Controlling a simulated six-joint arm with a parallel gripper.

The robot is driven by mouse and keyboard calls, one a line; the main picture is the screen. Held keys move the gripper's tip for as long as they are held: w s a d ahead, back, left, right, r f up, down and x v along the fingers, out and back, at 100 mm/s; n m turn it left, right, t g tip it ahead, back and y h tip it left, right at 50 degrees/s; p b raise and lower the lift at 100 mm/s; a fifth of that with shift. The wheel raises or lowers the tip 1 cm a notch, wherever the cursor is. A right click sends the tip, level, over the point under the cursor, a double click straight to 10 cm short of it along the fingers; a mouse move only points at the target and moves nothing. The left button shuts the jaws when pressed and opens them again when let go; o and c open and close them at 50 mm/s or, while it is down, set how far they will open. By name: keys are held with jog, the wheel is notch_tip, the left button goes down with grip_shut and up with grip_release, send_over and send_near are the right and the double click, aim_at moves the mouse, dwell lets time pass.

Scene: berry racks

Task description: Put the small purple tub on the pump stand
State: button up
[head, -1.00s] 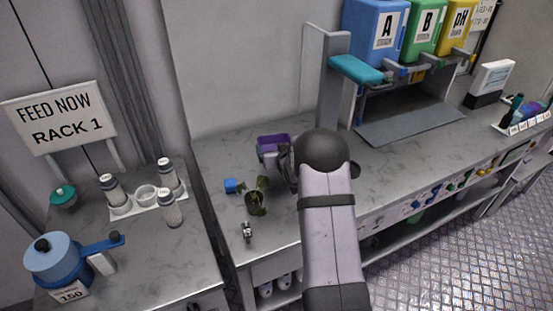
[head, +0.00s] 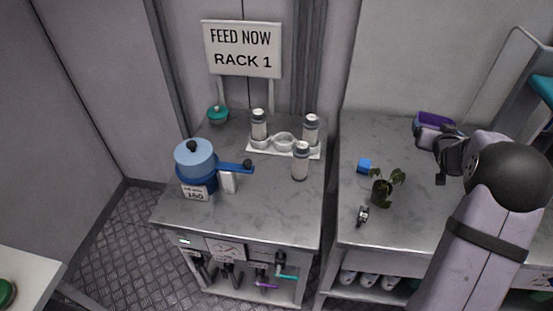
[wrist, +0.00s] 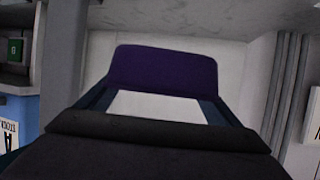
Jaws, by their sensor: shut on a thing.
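The small purple tub (head: 435,120) is at the back of the right-hand counter, near the wall. My gripper (head: 440,140) is shut on its near side. In the wrist view the tub's purple wall (wrist: 163,70) stands just beyond the dark gripper body (wrist: 150,150), with a pale inner area in front of it. I cannot tell whether the tub touches the counter. The left counter holds a blue pot-like device (head: 196,165) with a handle and a 150 label. No part is clearly marked as a pump stand.
A blue cube (head: 364,166), a small potted plant (head: 385,188) and a small metal item (head: 363,215) lie left of my gripper. A white holder (head: 262,149) with grey bottles stands on the left counter below the FEED NOW RACK 1 sign (head: 242,48). A gap separates the counters.

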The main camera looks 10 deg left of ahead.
jog(key=a+n+y, duration=0.2)
jog(key=a, duration=1)
jog(key=n+y+b, duration=0.1)
jog(key=n+y, duration=0.4)
jog(key=y, duration=0.1)
send_over(287, 213)
notch_tip(287, 213, down, 10)
jog(key=shift+g, duration=0.3)
jog(key=shift+f, duration=3.5)
jog(key=shift+f, duration=0.1)
jog(key=shift+f+p, duration=0.3)
jog(key=shift+f, duration=1.45)
jog(key=shift+f, duration=0.15)
